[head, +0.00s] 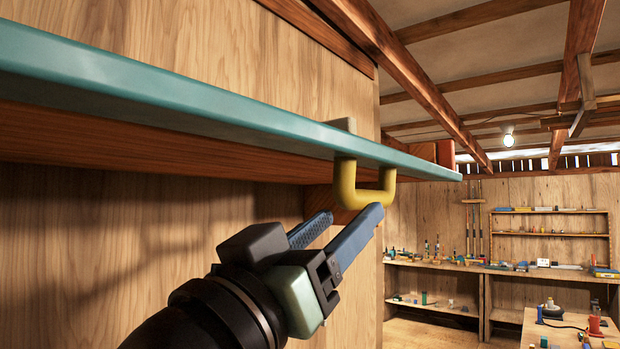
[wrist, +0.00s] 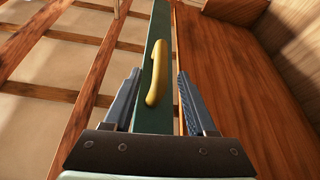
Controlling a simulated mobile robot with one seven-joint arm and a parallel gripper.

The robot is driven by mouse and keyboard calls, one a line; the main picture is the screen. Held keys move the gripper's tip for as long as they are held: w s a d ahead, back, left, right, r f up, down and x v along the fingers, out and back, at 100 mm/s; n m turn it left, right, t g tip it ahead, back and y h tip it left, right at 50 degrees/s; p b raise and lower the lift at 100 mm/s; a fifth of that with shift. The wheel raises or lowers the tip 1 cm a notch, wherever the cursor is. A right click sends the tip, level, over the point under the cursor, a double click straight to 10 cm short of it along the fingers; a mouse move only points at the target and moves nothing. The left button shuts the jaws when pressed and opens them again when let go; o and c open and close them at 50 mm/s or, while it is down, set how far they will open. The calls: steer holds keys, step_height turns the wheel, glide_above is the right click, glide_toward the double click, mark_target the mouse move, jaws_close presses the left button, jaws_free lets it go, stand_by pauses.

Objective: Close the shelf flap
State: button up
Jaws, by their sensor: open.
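The shelf flap (head: 200,105) is a long teal board running across the upper part of the head view, raised and seen from below at its edge. A yellow U-shaped handle (head: 346,185) hangs from it near its right end. My gripper (head: 348,228) is open just below the handle, its two blue fingers pointing up toward it. In the wrist view the teal flap (wrist: 152,118) runs between the fingers of my gripper (wrist: 157,85), and the yellow handle (wrist: 157,75) lies between them too. I cannot tell whether a finger touches the handle.
A wooden cabinet wall (head: 120,230) stands behind and below the flap. Reddish-brown blocks (head: 445,153) show at the flap's right end. Far right, a workbench (head: 455,266), wall shelves (head: 550,233) and a table (head: 570,335) hold small items. Roof beams are overhead.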

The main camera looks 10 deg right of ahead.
mark_target(363, 200)
steer(key=p+x, duration=0.1)
steer(key=x, duration=0.3)
steer(key=shift+w+d+r+p, duration=0.2)
steer(key=shift+d+r+p, duration=0.05)
steer(key=shift+r+p, duration=0.1)
steer(key=shift+w+d, duration=0.45)
steer(key=shift+d, duration=0.05)
steer(key=shift+c, duration=0.4)
jaws_close()
stand_by(0.4)
